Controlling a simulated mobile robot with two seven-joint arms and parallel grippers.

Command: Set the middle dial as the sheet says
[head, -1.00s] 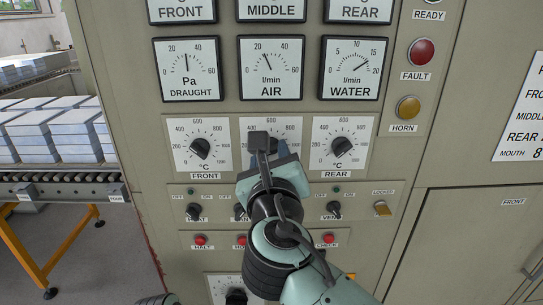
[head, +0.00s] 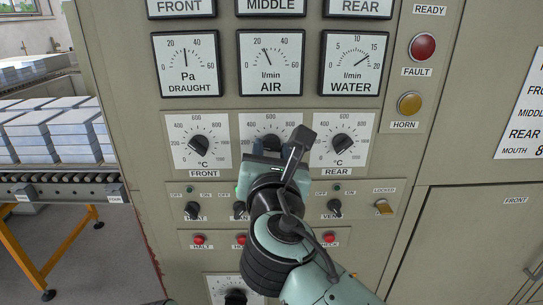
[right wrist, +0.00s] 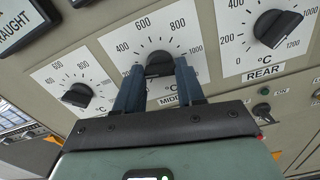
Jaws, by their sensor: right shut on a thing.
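The middle dial (head: 271,142) is between the front dial (head: 199,146) and the rear dial (head: 342,144), largely covered by my right gripper (head: 269,152) in the head view. In the right wrist view, the fingers of my right gripper (right wrist: 159,78) are shut on the dark knob of the middle dial (right wrist: 159,62), one on each side. I cannot read where its pointer stands. The sheet (head: 521,115) hangs at the right edge of the head view. Its lines for front, middle and rear are cut off, so their values are hidden. My left gripper is not in view.
Gauges for draught (head: 185,64), air (head: 270,64) and water (head: 354,64) sit above the dials. Small switches (head: 193,210) and red buttons (head: 199,239) lie below, partly behind my arm. A fault lamp (head: 423,47) and horn button (head: 410,104) are at the right.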

